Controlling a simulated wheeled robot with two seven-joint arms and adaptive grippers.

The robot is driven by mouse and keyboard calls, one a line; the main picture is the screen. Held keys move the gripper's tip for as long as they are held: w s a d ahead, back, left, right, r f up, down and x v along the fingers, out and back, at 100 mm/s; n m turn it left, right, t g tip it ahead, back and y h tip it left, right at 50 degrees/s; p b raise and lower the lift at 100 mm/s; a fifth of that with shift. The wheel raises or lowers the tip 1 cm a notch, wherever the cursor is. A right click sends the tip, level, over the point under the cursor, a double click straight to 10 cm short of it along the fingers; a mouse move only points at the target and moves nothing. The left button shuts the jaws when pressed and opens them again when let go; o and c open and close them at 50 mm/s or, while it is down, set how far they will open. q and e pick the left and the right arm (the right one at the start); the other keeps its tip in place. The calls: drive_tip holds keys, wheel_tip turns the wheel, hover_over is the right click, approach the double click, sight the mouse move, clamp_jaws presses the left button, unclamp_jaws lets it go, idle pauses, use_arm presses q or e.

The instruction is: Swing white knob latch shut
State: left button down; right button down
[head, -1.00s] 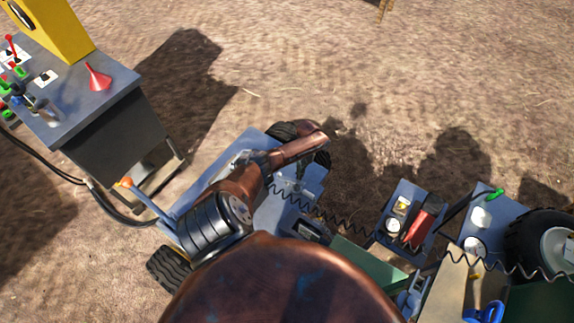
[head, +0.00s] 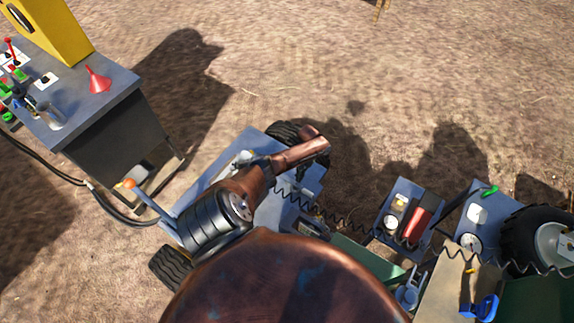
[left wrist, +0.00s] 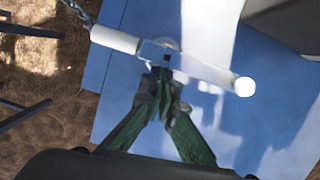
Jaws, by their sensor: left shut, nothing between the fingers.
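In the left wrist view the white latch lies across a blue panel (left wrist: 118,95). It has a thick white cylinder (left wrist: 115,40) at one end, a grey-white bar, and a round white knob (left wrist: 244,87) at the other end. My left gripper (left wrist: 160,76) has green fingers, shut and empty, with the tips at the bar near its middle. I cannot tell whether they touch it. The knob is to the right of the tips. In the head view my left gripper (head: 301,171) is small and dark, partly hidden below my wrist. My right gripper is out of view.
A grey workbench (head: 110,100) with a red funnel (head: 98,80) stands at left. A lever with an orange knob (head: 130,183) rises beside the blue platform. At right are small blue trays, a red object (head: 417,222), a coiled black cable and a large tyre (head: 530,235). Open dirt lies beyond.

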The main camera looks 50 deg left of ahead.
use_arm(q)
drive_tip(key=shift+r, duration=0.15)
drive_tip(key=v, duration=1.1)
drive_tip(key=shift+r, duration=0.35)
drive_tip(key=shift+w, duration=0.1)
